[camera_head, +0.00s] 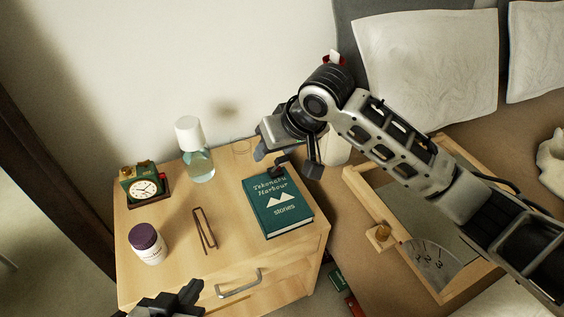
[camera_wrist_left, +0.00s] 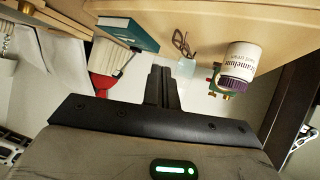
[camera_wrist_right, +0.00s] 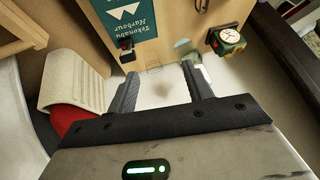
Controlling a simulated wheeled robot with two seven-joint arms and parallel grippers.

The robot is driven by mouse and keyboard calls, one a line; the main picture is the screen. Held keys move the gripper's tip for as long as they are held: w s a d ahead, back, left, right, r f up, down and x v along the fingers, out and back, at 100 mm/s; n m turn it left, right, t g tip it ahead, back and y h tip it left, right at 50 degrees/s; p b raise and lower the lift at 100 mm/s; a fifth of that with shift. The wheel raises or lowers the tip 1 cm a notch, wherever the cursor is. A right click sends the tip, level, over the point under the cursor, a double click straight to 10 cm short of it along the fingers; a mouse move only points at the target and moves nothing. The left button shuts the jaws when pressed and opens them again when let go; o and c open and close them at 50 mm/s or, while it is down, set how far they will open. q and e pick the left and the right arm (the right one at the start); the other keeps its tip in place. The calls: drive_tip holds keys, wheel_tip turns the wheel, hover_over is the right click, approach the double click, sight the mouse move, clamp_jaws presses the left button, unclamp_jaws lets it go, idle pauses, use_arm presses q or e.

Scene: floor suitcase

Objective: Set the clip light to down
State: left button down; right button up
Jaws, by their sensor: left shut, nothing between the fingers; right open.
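A small black clip-like piece (camera_head: 279,169) sits at the upper edge of the green book (camera_head: 278,206) on the nightstand; it also shows in the right wrist view (camera_wrist_right: 127,51). It looks like part of the clip light, but its setting cannot be told. My right gripper (camera_head: 288,160) is open and empty over the book's upper edge, its fingers either side of that piece in the head view. My left gripper (camera_head: 180,298) is shut and empty, low in front of the nightstand. A red part (camera_wrist_left: 105,84) shows beyond the book in the left wrist view; whether it belongs to the light is unclear.
The nightstand (camera_head: 180,262) holds a clock (camera_head: 146,188), a clear bottle with white cap (camera_head: 196,160), a purple-lidded jar (camera_head: 147,243) and folded glasses (camera_head: 204,229). A wooden frame with a knob (camera_head: 383,233) lies right. My right arm crosses above the bed side.

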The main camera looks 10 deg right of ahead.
sight(283, 157)
drive_tip(key=w+d+r+h+b, duration=0.1)
drive_tip(key=w+d+r+h, duration=0.15)
drive_tip(key=d+r, duration=0.2)
drive_tip(key=shift+m, duration=0.4)
drive_tip(key=x, duration=0.5)
drive_tip(key=b+x, duration=0.1)
drive_tip(key=x, duration=0.4)
drive_tip(key=b+x, duration=0.1)
drive_tip(key=x, duration=0.4)
drive_tip(key=shift+s+a, duration=0.35)
clamp_jaws()
